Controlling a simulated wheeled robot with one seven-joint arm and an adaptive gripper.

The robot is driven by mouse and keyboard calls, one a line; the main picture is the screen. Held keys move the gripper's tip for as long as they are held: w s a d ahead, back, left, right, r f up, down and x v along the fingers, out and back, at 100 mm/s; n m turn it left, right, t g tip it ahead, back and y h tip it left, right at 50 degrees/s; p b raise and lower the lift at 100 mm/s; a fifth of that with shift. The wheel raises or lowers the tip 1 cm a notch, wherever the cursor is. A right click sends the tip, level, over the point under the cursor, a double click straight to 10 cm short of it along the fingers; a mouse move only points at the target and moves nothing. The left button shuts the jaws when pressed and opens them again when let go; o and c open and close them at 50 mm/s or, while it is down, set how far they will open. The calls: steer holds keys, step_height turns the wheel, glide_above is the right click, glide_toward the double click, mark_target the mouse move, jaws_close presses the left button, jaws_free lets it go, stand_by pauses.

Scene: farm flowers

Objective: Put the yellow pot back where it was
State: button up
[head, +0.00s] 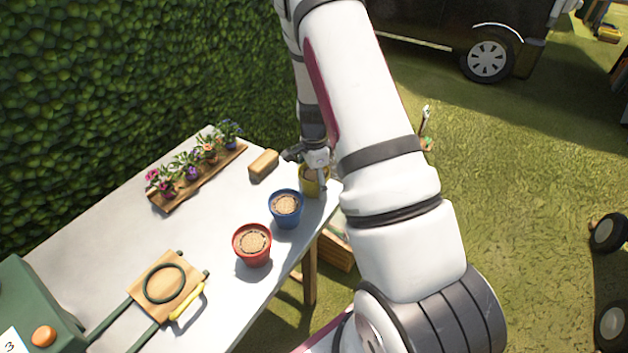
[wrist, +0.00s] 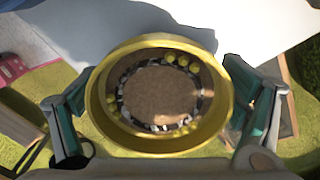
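The yellow pot (head: 311,187) is at the far right corner of the white table, filled with brown soil and partly hidden by my gripper (head: 316,160). In the wrist view the yellow pot (wrist: 101,124) is seen from above, with a ring of yellow and pale bits around its soil. My gripper's two fingers (wrist: 160,92) press against opposite sides of the pot. I cannot tell whether its base touches the table. A blue pot (head: 286,220) and a red pot (head: 252,257) stand in line with it along the near edge.
On the table (head: 110,205), a wooden tray of flowers (head: 195,183) lies along the hedge, with a wooden block (head: 263,165) beside it. A wooden board with a dark ring (head: 165,284) and a yellow-handled tool (head: 187,302) lie nearer. The table's middle is clear.

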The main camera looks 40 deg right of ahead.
steer(key=s+a+r+n+t, duration=0.1)
steer(key=a+r+n, duration=0.15)
steer(key=r, duration=0.75)
steer(key=s+a+r+n, duration=0.1)
steer(key=a+r, duration=0.2)
steer(key=r, duration=0.7)
steer(key=s+a+r+n+t, duration=0.2)
steer(key=s+a+r+n, duration=0.5)
steer(key=s+n, duration=0.2)
steer(key=s+a+r+n+t, duration=0.2)
steer(key=s+a+r+n, duration=0.5)
steer(key=s, duration=0.5)
steer(key=shift+a+r+n, duration=0.15)
steer(key=shift+r+n, duration=0.5)
steer(key=shift+n, duration=0.2)
